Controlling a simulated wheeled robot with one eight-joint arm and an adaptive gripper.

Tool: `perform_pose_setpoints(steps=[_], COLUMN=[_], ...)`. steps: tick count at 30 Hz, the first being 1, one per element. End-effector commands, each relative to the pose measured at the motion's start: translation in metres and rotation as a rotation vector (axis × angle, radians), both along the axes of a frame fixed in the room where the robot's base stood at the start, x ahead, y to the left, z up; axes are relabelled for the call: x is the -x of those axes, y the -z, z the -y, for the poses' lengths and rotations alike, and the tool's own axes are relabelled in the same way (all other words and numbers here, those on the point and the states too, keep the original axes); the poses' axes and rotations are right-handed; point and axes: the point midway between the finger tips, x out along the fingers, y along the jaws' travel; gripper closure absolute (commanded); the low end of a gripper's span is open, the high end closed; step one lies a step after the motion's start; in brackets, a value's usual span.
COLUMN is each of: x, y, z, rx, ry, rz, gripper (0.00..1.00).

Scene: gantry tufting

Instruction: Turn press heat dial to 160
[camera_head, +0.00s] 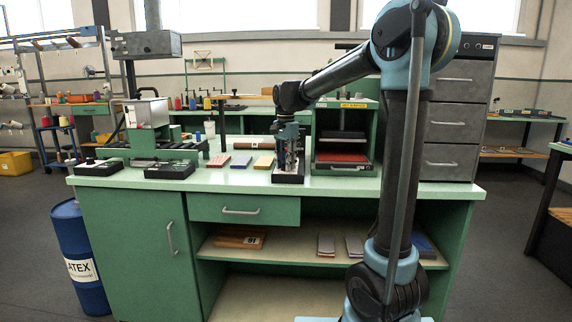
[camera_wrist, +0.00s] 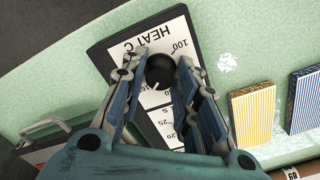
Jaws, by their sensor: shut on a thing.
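The heat dial is a round black knob (camera_wrist: 159,69) with a white pointer mark, on a black-framed white panel (camera_wrist: 125,47) lettered "HEAT C" and "100°". My gripper (camera_wrist: 160,73) is closed around the knob, one finger on each side. In the head view my gripper (camera_head: 289,150) points down at the dark dial box (camera_head: 288,179) on the bench's front edge, hiding the knob.
The green press (camera_head: 342,168) with a red pad stands right of the dial box. Yellow (camera_head: 263,162) and blue (camera_head: 241,162) striped blocks lie to its left. A drawer cabinet (camera_head: 455,125) stands on the right. Another machine (camera_head: 148,112) is on the left.

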Motion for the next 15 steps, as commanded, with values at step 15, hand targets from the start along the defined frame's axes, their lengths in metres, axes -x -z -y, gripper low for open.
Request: perform_pose_setpoints(steps=[15], x=[-0.0034], y=[-0.0008], z=[0.0], rx=[-0.001], ry=[0.15], rz=[0.007], gripper=[0.96])
